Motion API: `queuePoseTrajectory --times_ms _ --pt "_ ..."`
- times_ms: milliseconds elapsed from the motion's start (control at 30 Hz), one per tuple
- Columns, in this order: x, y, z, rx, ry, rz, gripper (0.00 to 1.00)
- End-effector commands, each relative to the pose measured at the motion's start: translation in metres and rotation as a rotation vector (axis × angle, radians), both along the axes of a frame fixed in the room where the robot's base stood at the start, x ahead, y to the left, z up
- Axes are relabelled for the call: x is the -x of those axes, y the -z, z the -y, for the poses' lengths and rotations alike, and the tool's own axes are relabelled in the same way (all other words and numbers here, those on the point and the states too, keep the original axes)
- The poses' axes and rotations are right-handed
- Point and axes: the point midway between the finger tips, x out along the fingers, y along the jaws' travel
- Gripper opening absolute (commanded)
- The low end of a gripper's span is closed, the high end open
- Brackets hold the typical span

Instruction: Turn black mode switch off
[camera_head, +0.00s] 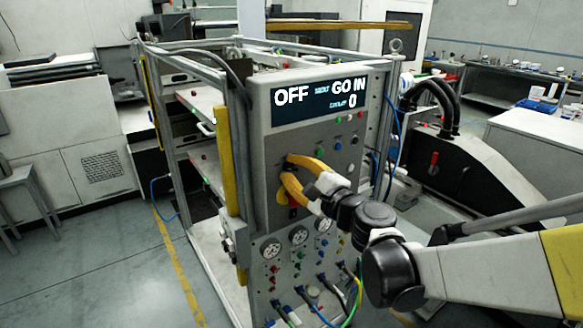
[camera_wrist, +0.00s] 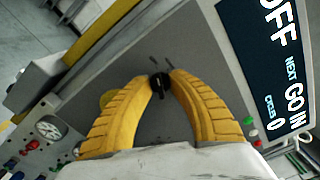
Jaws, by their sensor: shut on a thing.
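The black mode switch (camera_wrist: 159,83) is a small round knob on the grey panel, between the tips of my gripper in the wrist view. My gripper (camera_wrist: 160,76) has two yellow ribbed fingers, and their tips are closed on the knob from both sides. In the head view my gripper (camera_head: 284,167) reaches the panel's left part from the right, and its fingers hide the knob there. The display (camera_head: 318,99) above reads "OFF", "NEXT GO IN" and "CYCLES 0"; it also shows at the right of the wrist view (camera_wrist: 278,60).
Small buttons and lamps sit below the display. Round gauges (camera_head: 299,236), more buttons and plugged cables are lower on the panel (camera_head: 262,140). A yellow post (camera_head: 223,160) stands at the panel's left. A black machine (camera_head: 470,165) stands to the right. Open floor (camera_head: 130,250) lies to the left.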

Motion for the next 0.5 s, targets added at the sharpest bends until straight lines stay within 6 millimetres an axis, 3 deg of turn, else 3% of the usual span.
queuePoseTrajectory --times_ms 500 --pt "-0.0005 -0.0006 -0.0001 0.051 0.000 0.034 0.00"
